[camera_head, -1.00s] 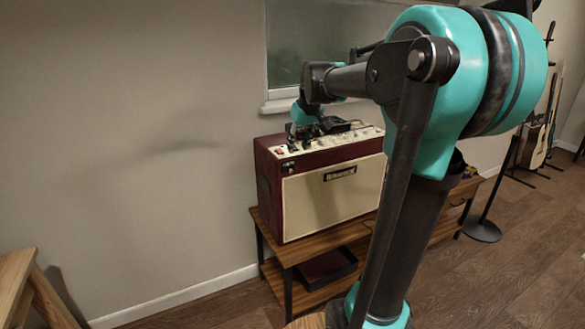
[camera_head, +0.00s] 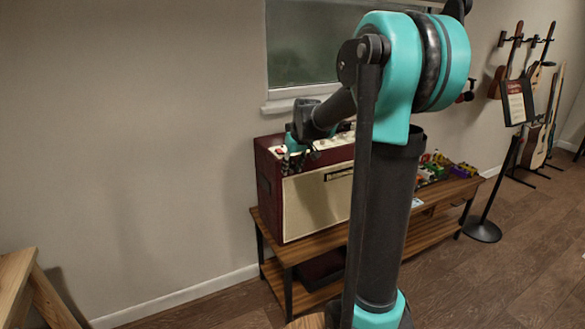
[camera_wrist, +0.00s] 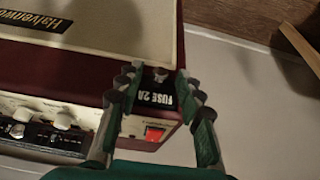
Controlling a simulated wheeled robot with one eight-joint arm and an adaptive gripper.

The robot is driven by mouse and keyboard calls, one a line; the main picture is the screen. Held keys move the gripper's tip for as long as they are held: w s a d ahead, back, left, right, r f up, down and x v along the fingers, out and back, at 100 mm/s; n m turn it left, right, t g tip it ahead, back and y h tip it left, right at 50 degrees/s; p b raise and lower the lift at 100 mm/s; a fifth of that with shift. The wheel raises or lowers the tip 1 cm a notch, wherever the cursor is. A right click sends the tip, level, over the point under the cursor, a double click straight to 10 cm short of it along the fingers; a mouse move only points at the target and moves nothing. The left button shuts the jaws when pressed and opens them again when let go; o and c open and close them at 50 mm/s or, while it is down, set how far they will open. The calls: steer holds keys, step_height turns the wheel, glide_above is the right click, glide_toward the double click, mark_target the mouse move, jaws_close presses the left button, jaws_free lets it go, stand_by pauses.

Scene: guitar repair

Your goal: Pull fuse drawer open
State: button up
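The fuse drawer (camera_wrist: 156,98) is a small black piece marked "FUSE 2A" on the dark red amplifier (camera_wrist: 88,82), near a corner beside the red switch (camera_wrist: 155,133). In the wrist view my gripper (camera_wrist: 160,82) is open, with one finger on each side of the drawer; whether either touches it is unclear. In the head view the amplifier (camera_head: 265,190) stands on a wooden bench, and my gripper (camera_head: 294,164) is at its upper front left corner. The drawer cannot be made out there.
The wooden bench (camera_head: 312,247) carries the amplifier and several small coloured items (camera_head: 432,168) to its right. A wall and window (camera_head: 310,55) are behind. A black stand (camera_head: 483,230) and guitars (camera_head: 540,145) are at the right. A wooden piece (camera_head: 18,285) is at lower left.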

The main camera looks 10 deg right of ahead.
jaws_close()
steer(key=s+d, duration=0.3)
steer(key=s, duration=0.6)
stand_by(0.4)
jaws_free()
steer(key=shift+r, duration=0.1)
steer(key=v, duration=1.1)
steer(key=shift+s+r, duration=0.25)
steer(key=shift+r, duration=0.1)
